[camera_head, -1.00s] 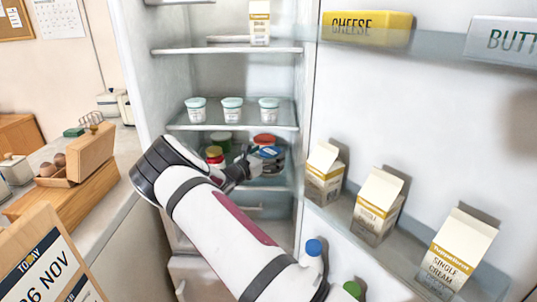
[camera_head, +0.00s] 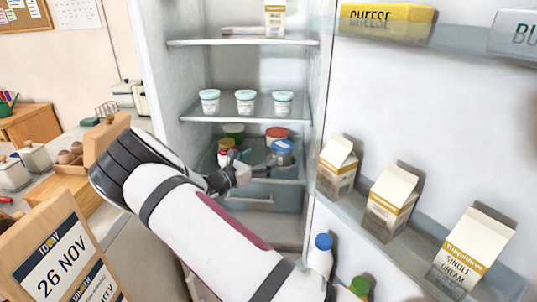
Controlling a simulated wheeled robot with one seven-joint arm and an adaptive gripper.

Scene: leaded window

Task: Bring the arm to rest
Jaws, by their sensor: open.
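My arm reaches from the lower right into the open fridge. My gripper (camera_head: 262,171) is in front of the lower shelf, its fingers pointing right, open, with nothing seen between them. A jar with a blue lid (camera_head: 283,152) stands just above and behind the fingertips in the picture; whether they touch it I cannot tell. A jar with a red lid (camera_head: 276,132) and a jar with a green lid (camera_head: 233,131) stand behind.
Several yoghurt pots (camera_head: 245,101) stand on the middle shelf (camera_head: 195,113). The open door at right holds cartons (camera_head: 390,202) and bottles (camera_head: 321,252). A date board (camera_head: 60,262) and a counter with an egg box (camera_head: 72,163) are at left.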

